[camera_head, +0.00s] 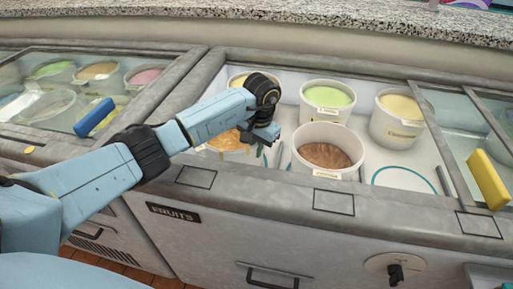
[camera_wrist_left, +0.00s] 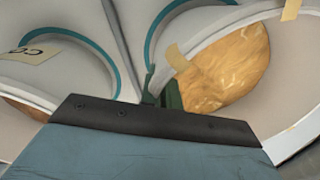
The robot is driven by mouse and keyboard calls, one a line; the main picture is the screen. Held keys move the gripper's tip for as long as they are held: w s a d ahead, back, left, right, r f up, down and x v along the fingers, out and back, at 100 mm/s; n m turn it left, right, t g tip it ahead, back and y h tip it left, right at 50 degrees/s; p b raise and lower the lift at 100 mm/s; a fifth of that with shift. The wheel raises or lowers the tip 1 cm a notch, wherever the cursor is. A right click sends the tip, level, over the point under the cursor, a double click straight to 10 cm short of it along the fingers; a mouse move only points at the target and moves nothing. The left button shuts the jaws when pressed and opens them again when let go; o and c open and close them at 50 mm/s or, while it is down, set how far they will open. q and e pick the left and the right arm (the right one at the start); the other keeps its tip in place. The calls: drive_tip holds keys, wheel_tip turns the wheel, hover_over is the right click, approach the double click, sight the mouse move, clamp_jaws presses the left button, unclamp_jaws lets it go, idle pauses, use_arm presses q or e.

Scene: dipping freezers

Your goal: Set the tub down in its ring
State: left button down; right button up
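A white tub of caramel-coloured ice cream (camera_head: 228,141) stands at the front left of the open freezer, partly hidden by my left arm. In the left wrist view the same tub (camera_wrist_left: 232,75) fills the right side. My left gripper (camera_head: 264,154) is low at this tub's right side. In the left wrist view its dark green fingers (camera_wrist_left: 163,94) are at the tub's rim, but their gap is hidden. A teal ring (camera_head: 405,179) lies empty on the freezer floor at the front right. Another teal arc shows beside the caramel tub in the wrist view. My right gripper is out of view.
A brown tub (camera_head: 325,152) stands close to the right of my gripper. Green (camera_head: 328,98), cream (camera_head: 398,118) and yellow (camera_head: 240,79) tubs stand behind. Sliding glass lids with blue (camera_head: 94,117) and yellow (camera_head: 488,180) handles flank the opening. The freezer's front edge runs below.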

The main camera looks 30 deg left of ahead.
use_arm(q)
drive_tip(key=shift+w+f+b, duration=0.1)
drive_tip(key=shift+f+b, duration=0.1)
drive_tip(key=shift+b, duration=0.1)
drive_tip(key=c, duration=1.6)
unclamp_jaws()
drive_tip(key=shift+o, duration=0.2)
drive_tip(key=shift+s+f, duration=0.2)
drive_tip(key=shift+f, duration=0.05)
drive_tip(key=shift+r+p, duration=0.9)
drive_tip(key=shift+r, duration=0.75)
drive_tip(key=shift+r, duration=0.1)
drive_tip(key=shift+r+p, duration=1.5)
drive_tip(key=shift+r, duration=0.75)
